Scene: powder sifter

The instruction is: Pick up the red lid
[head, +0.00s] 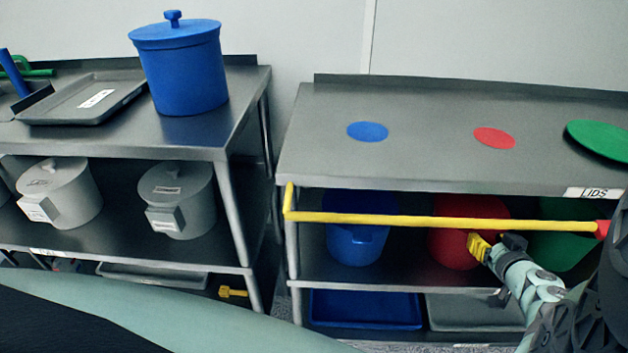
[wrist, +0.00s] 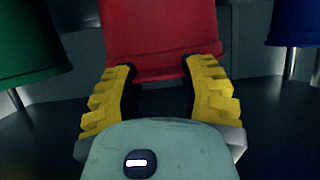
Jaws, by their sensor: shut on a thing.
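A thin flat red disc (head: 494,138) lies on the right table's top; I cannot tell whether it is a lid or a marker. No other clear red lid shows. A red container (head: 462,250) stands on the shelf below, its top hidden under the table. My gripper (head: 480,246) is at its front. In the wrist view the yellow fingers of my gripper (wrist: 160,95) stand on both sides of the lower part of the red container (wrist: 160,40), shut on what looks like its front grip. The finger contact itself is partly hidden.
A yellow bar (head: 440,222) runs across the shelf front. A blue container (head: 355,240) and a green one (head: 562,250) flank the red one. A blue disc (head: 367,131) and a green lid (head: 603,138) lie on top, above the LIDS label (head: 594,193).

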